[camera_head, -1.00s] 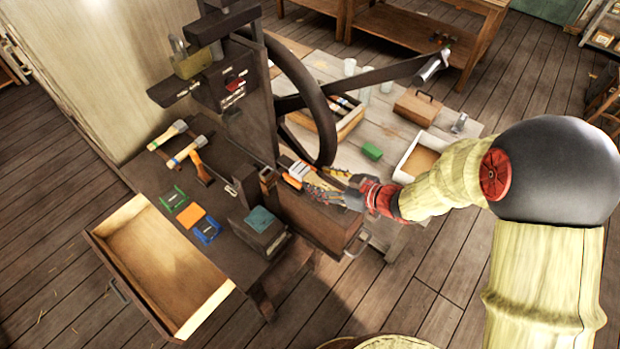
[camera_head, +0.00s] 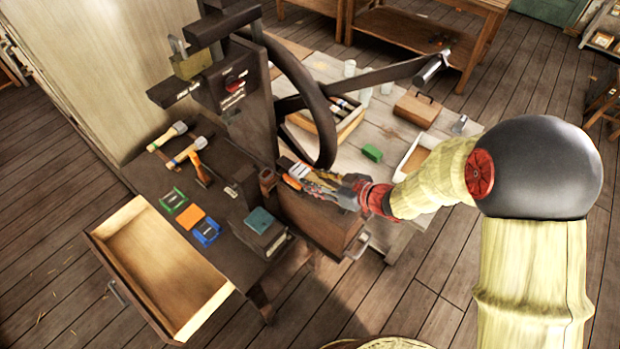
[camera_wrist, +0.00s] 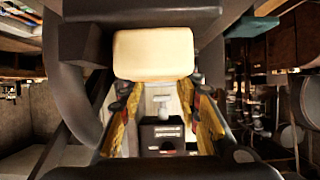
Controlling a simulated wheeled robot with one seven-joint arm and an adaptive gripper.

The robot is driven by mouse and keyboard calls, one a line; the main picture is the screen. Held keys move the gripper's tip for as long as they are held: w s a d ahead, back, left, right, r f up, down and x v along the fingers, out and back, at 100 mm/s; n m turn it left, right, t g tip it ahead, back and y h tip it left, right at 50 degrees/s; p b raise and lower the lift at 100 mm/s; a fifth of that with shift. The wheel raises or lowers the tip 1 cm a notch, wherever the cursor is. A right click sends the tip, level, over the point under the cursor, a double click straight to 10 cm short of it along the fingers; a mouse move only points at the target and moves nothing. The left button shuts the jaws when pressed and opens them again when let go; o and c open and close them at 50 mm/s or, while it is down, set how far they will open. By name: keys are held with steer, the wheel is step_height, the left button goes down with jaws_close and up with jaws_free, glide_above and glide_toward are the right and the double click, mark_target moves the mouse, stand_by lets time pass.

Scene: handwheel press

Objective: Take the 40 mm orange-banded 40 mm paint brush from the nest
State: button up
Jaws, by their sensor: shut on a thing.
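My gripper (camera_head: 318,182) is at the press, low beside its upright, with its fingers closed around the orange-banded paint brush (camera_head: 299,170). In the head view only orange and pale bits of the brush show at the fingertips. The fingers hide the rest and the nest around it. In the wrist view a pale cream, rounded block, probably part of the brush (camera_wrist: 153,55), lies across the fingertips. The two yellow-lined fingers (camera_wrist: 164,118) stand on either side below it. I cannot tell whether the brush is clear of the nest.
The press handwheel (camera_head: 322,110) and its long lever (camera_head: 375,82) rise close to my gripper. An open, empty drawer (camera_head: 150,232) juts out at the left. Several banded tools (camera_head: 187,152) lie on the dark bench. A green block (camera_head: 372,153) sits on the pale table behind.

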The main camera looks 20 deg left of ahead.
steer(key=c, duration=0.5)
steer(key=shift+o, duration=0.2)
steer(key=shift+r, duration=0.1)
